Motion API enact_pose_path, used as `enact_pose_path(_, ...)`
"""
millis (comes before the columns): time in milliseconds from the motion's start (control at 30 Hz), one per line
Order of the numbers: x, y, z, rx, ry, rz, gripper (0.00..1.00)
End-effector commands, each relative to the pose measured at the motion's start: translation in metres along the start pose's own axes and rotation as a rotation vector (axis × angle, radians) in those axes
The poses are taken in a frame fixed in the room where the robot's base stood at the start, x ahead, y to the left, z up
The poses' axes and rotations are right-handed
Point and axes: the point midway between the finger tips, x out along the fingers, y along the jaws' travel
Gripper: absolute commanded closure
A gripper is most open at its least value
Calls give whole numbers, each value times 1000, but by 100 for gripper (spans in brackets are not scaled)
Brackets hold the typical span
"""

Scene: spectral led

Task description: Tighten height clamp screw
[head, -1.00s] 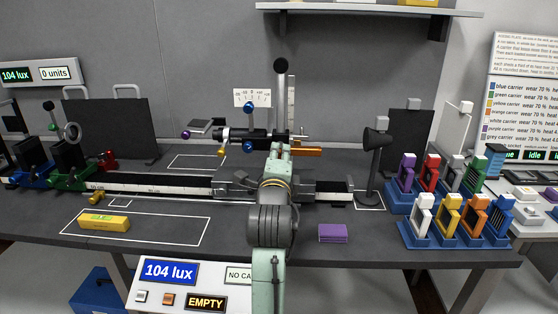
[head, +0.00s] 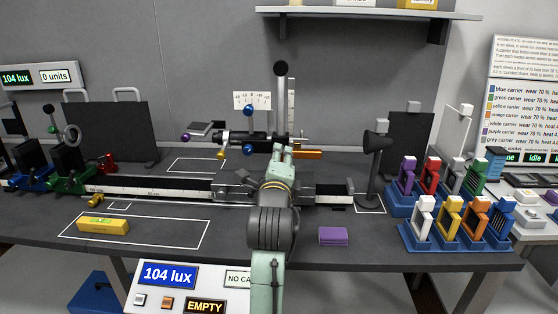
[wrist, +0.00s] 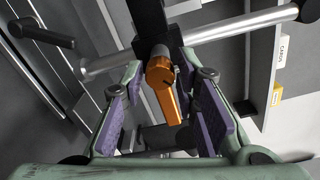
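An orange clamp lever (wrist: 163,88) hangs from a dark post clamp in the wrist view. It also shows in the head view (head: 308,155), sticking out to the right below the horizontal rod. My gripper (wrist: 162,102) is open, with purple-padded fingers on both sides of the lever. Gaps show between the pads and the lever, so it is not gripped. In the head view my gripper (head: 283,152) is at the post, left of the lever, and my arm hides the post's lower part.
A silver rod (wrist: 215,32) crosses behind the clamp, and a black handle (wrist: 40,32) is at upper left. The rail (head: 150,187) runs across the bench. Several coloured carriers stand at right; a yellow box (head: 103,226) and purple block (head: 333,236) lie in front.

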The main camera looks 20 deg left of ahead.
Motion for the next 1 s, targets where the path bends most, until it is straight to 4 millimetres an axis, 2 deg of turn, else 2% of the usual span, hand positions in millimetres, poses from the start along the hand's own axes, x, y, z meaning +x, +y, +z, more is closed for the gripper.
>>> enact_pose_path(167, 0, 0, 0, -1, -1, 0, 59)
enact_pose_path(467, -2, 0, 1, -1, -2, -1, 59)
enact_pose_path(567, -11, 0, 1, -1, -3, -1, 59)
enact_pose_path(800, -51, 0, 1, -1, -3, -1, 59)
enact_pose_path(1000, -72, 0, 1, -1, -2, -1, 59)
